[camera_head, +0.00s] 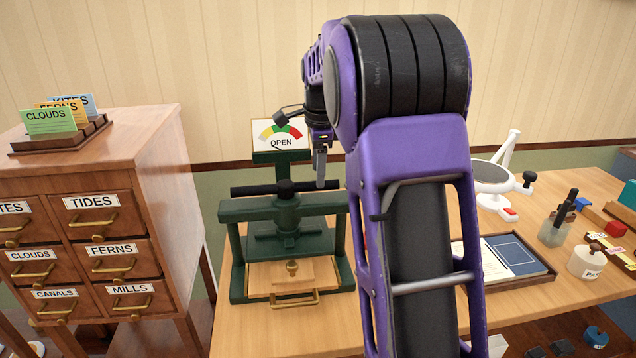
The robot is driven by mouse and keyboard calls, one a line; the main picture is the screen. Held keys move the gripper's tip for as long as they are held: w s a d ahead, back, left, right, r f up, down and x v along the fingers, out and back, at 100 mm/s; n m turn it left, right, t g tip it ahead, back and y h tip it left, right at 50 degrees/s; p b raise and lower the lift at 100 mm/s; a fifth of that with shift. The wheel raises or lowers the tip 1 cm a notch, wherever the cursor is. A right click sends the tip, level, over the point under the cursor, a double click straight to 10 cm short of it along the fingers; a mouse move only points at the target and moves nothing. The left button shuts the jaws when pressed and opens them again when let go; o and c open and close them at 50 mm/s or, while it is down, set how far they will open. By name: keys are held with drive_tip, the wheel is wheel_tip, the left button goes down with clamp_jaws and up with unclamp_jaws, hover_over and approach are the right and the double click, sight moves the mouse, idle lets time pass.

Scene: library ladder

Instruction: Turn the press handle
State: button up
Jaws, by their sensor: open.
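The green book press (232,215) stands on the wooden table. Its handle (252,190) is a dark horizontal bar through a central hub, running left to right. A dial sign (281,133) above it has a coloured arc and reads OPEN. My purple arm hides the area right of the press.
A wooden drawer cabinet (160,150) with label cards on top stands close on the left. On the right of the table are a tray with a blue book (519,254), a white magnifier stand (493,178), a pen cup (553,233) and a round pot (588,262).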

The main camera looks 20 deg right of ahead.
drive_tip(key=shift+w+f, duration=0.2)
drive_tip(key=shift+f, duration=0.6)
drive_tip(key=shift+w+f, duration=0.15)
drive_tip(key=shift+f, duration=0.65)
clamp_jaws()
